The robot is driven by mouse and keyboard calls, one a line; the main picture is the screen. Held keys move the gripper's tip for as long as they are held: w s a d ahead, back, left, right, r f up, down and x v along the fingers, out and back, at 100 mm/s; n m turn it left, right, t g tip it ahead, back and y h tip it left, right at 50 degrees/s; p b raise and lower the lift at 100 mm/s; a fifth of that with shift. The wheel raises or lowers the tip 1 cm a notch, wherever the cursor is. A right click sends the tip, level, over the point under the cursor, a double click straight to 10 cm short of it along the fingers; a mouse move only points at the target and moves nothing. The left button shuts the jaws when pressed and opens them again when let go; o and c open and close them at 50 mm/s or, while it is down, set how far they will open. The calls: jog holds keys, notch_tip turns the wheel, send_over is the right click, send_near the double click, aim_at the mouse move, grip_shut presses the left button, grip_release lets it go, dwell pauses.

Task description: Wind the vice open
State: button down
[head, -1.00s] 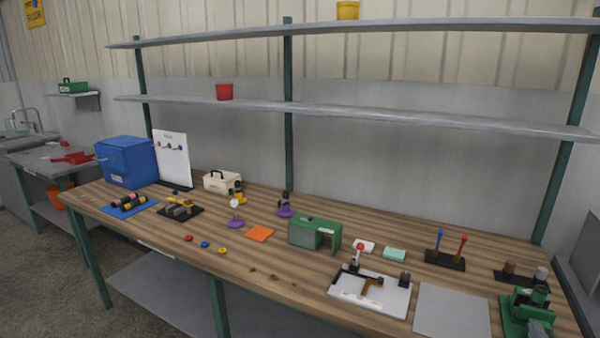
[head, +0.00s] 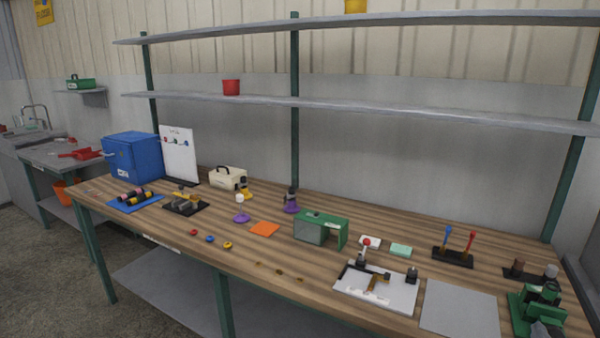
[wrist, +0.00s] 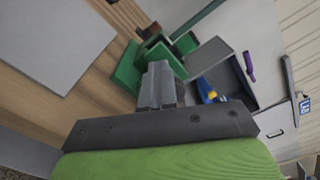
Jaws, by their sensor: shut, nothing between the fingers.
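The green vice (head: 522,310) stands at the right end of the wooden bench, close to its front edge. In the wrist view the vice (wrist: 126,72) lies just beyond the fingertips, partly hidden by them. My gripper (wrist: 158,72) is shut, its grey fingers together with nothing between them, at the near side of the vice. I cannot tell whether the fingertips touch it. In the head view a grey part of my gripper (head: 546,331) shows at the bottom edge, in front of the vice. The vice's handle and jaw gap are not clear in either view.
A flat grey plate (head: 459,308) lies left of the vice. A dark stand with two cylinders (head: 529,271) is behind it. A white board with a red-knobbed clamp (head: 376,286) is further left. In the wrist view a blue and yellow object (wrist: 206,90) lies beyond the vice.

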jog(key=shift+f+b, duration=0.75)
jog(key=shift+f, duration=0.05)
jog(key=shift+r, duration=0.1)
jog(key=shift+w+a, duration=0.1)
jog(key=shift+a, duration=0.15)
jog(key=shift+s+a+b, duration=0.2)
jog(key=shift+s+b, duration=0.1)
jog(key=shift+b, duration=0.2)
jog(key=b+v, duration=0.1)
jog(key=v, duration=0.4)
jog(key=shift+a, duration=0.2)
